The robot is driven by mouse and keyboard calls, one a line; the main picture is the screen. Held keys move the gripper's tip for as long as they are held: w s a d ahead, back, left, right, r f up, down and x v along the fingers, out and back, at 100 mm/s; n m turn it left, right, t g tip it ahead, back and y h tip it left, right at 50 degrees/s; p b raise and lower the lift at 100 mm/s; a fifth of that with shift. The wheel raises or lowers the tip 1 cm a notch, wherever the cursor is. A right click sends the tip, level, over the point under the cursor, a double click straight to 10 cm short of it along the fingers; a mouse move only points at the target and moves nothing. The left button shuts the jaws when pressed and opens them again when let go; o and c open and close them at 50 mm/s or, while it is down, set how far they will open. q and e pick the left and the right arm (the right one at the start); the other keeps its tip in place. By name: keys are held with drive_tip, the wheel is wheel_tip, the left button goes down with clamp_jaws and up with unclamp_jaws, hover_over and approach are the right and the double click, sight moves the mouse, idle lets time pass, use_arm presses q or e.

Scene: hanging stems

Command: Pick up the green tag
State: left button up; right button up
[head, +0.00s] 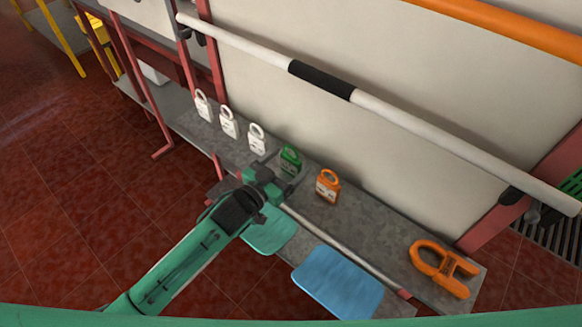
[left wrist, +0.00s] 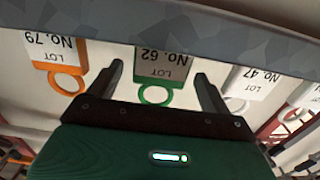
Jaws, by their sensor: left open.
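The green tag (head: 290,158) stands upright on the grey shelf, its ring on top, between a white tag (head: 257,139) and an orange tag (head: 328,186). My left gripper (head: 277,171) is open and right at the green tag. In the left wrist view, the tag shows between the two fingers (left wrist: 159,74), with a gap on each side. I cannot tell how deep it sits between them. My right gripper is not in view.
Two more white tags (head: 228,122) (head: 202,105) stand farther left along the shelf (head: 375,225). An orange clamp-like piece (head: 443,268) lies at its right end. A white rail (head: 420,131) runs above. Blue (head: 337,283) and green (head: 270,232) seats are in front.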

use_arm(q)
drive_tip(key=shift+x, duration=0.85)
drive_tip(key=c, duration=1.2)
